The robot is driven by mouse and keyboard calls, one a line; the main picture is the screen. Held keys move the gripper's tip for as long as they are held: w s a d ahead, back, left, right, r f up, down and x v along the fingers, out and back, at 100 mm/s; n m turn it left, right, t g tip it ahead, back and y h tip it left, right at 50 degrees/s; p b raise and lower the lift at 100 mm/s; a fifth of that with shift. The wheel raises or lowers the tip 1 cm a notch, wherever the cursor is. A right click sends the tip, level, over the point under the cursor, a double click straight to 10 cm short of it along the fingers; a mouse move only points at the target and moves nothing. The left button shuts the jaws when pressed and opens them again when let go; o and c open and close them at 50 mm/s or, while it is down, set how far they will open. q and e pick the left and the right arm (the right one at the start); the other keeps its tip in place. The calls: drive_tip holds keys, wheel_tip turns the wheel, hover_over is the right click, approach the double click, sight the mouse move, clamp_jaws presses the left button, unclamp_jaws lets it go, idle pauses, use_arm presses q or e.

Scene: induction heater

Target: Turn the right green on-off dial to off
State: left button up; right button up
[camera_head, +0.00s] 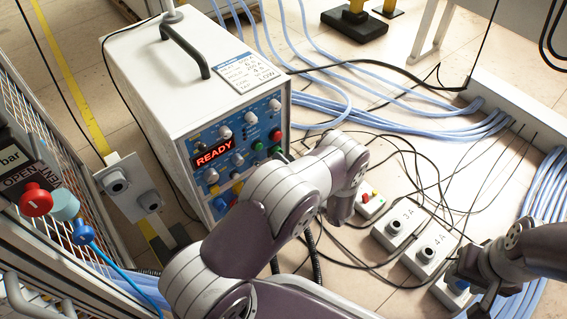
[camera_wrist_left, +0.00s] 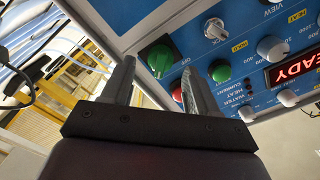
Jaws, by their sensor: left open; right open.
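The induction heater (camera_head: 190,75) is a white box with a blue control panel (camera_wrist_left: 290,95) and a lit READY display. In the left wrist view the panel appears upside down. There, a large green dial (camera_wrist_left: 160,57) is nearest the panel's edge, and another green dial (camera_wrist_left: 220,70) is further right. My left gripper (camera_wrist_left: 158,68) is open, its fingers either side of the large green dial in that view; I cannot tell whether they touch it. In the head view my left arm hides its fingers. My right gripper (camera_head: 470,285) is open and low at the right, away from the heater.
A red knob (camera_wrist_left: 178,84) sits beside the green dials, partly covered by a finger. Blue hoses (camera_head: 400,120) and black cables lie on the floor to the right, with grey boxes (camera_head: 395,228) among them. A wire-mesh cage (camera_head: 45,125) stands at the left.

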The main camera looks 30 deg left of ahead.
use_arm(q)
drive_tip(key=shift+x, duration=0.95)
drive_tip(key=c, duration=1)
drive_tip(key=shift+r+n, duration=0.1)
drive_tip(key=shift+n, duration=0.3)
drive_tip(key=shift+s+n+p, duration=0.2)
drive_tip(key=shift+n+p, duration=2.1)
drive_tip(key=shift+n, duration=6.3)
